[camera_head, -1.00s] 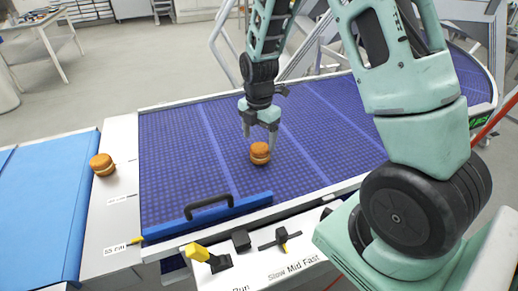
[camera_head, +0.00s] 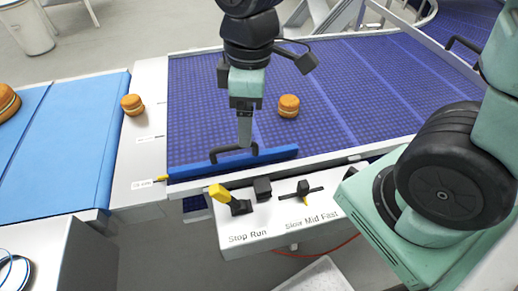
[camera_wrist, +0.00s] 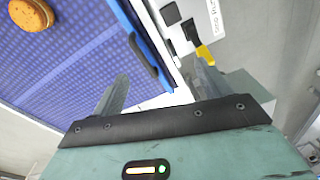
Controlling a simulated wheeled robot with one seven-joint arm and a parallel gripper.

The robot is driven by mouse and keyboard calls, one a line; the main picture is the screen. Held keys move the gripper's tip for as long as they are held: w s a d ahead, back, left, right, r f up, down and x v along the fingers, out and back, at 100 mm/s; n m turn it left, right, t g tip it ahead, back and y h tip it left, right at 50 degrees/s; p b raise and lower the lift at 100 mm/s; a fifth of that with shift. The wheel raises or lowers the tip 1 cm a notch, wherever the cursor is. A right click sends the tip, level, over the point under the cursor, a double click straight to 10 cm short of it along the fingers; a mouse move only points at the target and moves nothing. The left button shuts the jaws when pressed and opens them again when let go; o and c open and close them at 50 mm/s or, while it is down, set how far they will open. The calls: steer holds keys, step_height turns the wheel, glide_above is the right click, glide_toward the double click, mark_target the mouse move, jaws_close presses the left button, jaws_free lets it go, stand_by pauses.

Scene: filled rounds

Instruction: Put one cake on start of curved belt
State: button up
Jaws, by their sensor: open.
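A small round orange-brown cake (camera_head: 288,106) with a pale filling line sits on the purple-blue belt (camera_head: 345,95), right of my gripper (camera_head: 244,140). It also shows at the top left corner of the wrist view (camera_wrist: 32,14). A third cake (camera_head: 8,102) is cut off at the left edge, by the light-blue belt (camera_head: 75,120). My gripper is open and empty; its fingers are apart in the wrist view (camera_wrist: 160,85), near the blue bar's handle.
A blue bar (camera_head: 235,164) with a black handle lies across the belt's near edge. The control panel (camera_head: 285,215) in front has a yellow lever (camera_head: 219,192), a black knob (camera_head: 263,188) and a speed switch (camera_head: 302,190). A bin (camera_head: 27,28) stands far left.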

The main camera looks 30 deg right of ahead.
steer(key=s+a+m, duration=0.3)
steer(key=s+m, duration=0.1)
steer(key=s, duration=0.5)
steer(key=shift+s+r, duration=0.25)
